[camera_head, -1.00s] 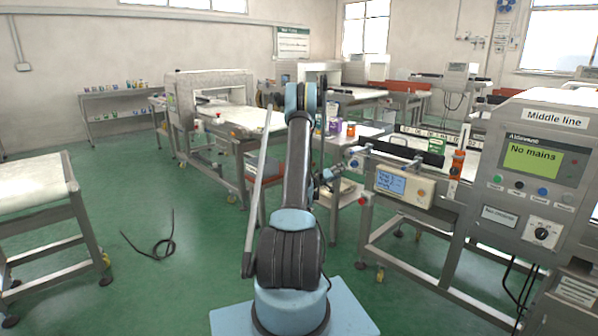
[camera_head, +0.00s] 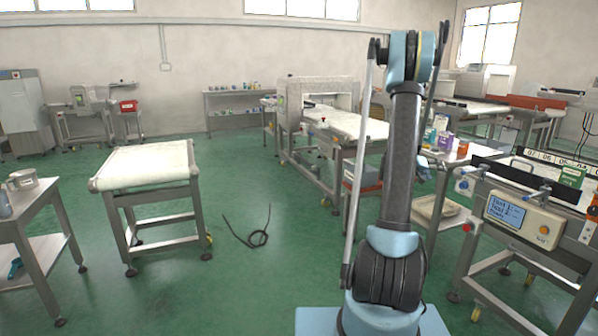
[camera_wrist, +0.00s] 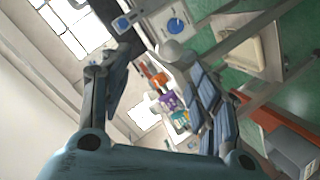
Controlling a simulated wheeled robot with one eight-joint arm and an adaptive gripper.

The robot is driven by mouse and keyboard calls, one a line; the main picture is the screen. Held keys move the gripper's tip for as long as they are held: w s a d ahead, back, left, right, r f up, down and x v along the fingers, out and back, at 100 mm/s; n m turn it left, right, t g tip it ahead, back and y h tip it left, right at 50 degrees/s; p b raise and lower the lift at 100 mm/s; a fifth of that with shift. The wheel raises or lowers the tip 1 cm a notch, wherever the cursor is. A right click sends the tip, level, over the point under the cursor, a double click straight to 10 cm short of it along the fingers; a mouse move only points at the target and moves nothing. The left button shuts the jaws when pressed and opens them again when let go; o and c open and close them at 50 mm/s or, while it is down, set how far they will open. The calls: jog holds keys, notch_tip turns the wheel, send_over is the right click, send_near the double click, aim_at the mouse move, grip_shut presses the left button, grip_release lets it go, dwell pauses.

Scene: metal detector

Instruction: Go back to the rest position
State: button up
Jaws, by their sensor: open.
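My gripper (camera_wrist: 150,55) shows in the wrist view with its fingers spread apart, one on the left and one on the right. Nothing is held between them. Beyond the fingers, small coloured containers show, among them a purple one (camera_wrist: 168,101). In the head view my arm stands raised at right of centre, with its elbow near the top of the picture.
A small table with bottles and a purple container (camera_head: 446,141) stands just right of my arm. A control box (camera_head: 522,216) on a metal frame is at the right. A white-topped conveyor table (camera_head: 146,165) is at the left. A black cable (camera_head: 258,238) lies on open green floor.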

jog(key=s+a+r+n+g+y, duration=0.1)
jog(key=s+a+r+y, duration=0.15)
jog(key=s+a, duration=0.65)
jog(key=s+a+r+y, duration=0.2)
jog(key=s+a+y, duration=0.1)
jog(key=s+a, duration=0.7)
jog(key=s+a+f+n+g+y, duration=0.1)
jog(key=s+a+f+y, duration=0.3)
jog(key=s+a, duration=0.6)
jog(key=s+a+f+n+g+y, duration=0.1)
jog(key=s+a+f+y, duration=0.3)
jog(key=s+a, duration=0.6)
jog(key=s+f+n, duration=0.1)
jog(key=s, duration=0.5)
jog(key=shift+a+f, duration=0.2)
jog(key=shift+a, duration=0.1)
jog(key=c, duration=0.4)
jog(key=shift+d, duration=0.15)
jog(key=shift+c, duration=0.7)
